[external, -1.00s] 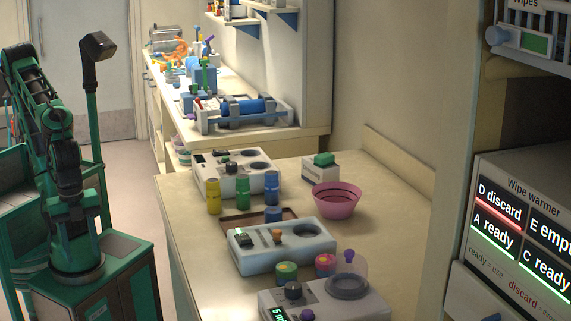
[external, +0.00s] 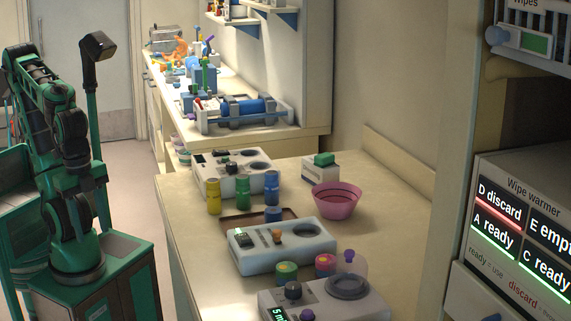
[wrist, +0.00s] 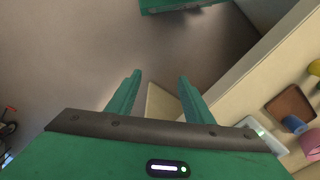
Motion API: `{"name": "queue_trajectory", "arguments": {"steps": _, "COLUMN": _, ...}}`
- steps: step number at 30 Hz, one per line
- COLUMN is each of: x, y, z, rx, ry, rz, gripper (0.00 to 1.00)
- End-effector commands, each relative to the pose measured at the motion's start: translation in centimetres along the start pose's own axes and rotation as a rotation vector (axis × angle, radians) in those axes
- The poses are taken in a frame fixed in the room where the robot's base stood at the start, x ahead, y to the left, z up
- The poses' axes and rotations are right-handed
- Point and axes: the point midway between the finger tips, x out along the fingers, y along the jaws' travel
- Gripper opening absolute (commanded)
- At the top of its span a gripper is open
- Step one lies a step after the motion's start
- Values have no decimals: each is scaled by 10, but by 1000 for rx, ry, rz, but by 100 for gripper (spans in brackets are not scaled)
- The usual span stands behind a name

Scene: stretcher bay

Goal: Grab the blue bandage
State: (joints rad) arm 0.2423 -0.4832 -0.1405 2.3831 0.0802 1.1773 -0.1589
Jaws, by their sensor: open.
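A blue cylinder (external: 272,186) stands upright at the right end of a row with a green one (external: 242,193) and a yellow one (external: 213,196) on the counter. A second, shorter blue cylinder (external: 273,214) is just in front of it, by a brown tray (external: 232,218). I cannot tell which blue one is the bandage. In the wrist view, one blue cylinder (wrist: 293,124) shows at the right edge beside the tray. My gripper (wrist: 160,76) is open and empty, over the floor left of the counter. Its fingers are not clear in the external view.
White devices (external: 285,246) stand on the counter, with a pink bowl (external: 336,200) and a green-topped white box (external: 321,165) to the right. A rack with a large blue roll (external: 248,107) is on the far bench. The counter's left edge separates my gripper from the objects.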

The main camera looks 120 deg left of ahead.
Motion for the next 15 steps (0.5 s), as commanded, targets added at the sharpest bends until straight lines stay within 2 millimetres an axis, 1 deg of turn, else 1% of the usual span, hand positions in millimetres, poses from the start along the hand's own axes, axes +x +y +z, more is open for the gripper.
{"name": "queue_trajectory", "arguments": {"steps": 5, "x": 12, "y": -26, "z": -36, "rx": -201, "ry": 39, "rz": -36, "gripper": 47}}
{"name": "queue_trajectory", "arguments": {"steps": 8, "x": 21, "y": -49, "z": -59, "rx": -346, "ry": 73, "rz": -74, "gripper": 47}}
{"name": "queue_trajectory", "arguments": {"steps": 11, "x": 33, "y": -84, "z": -87, "rx": -533, "ry": 122, "rz": -137, "gripper": 47}}
{"name": "queue_trajectory", "arguments": {"steps": 12, "x": 38, "y": -102, "z": -99, "rx": -619, "ry": 150, "rz": -172, "gripper": 47}}
{"name": "queue_trajectory", "arguments": {"steps": 14, "x": 45, "y": -132, "z": -114, "rx": -748, "ry": 196, "rz": -234, "gripper": 47}}
{"name": "queue_trajectory", "arguments": {"steps": 15, "x": 49, "y": -153, "z": -123, "rx": -830, "ry": 230, "rz": -279, "gripper": 47}}
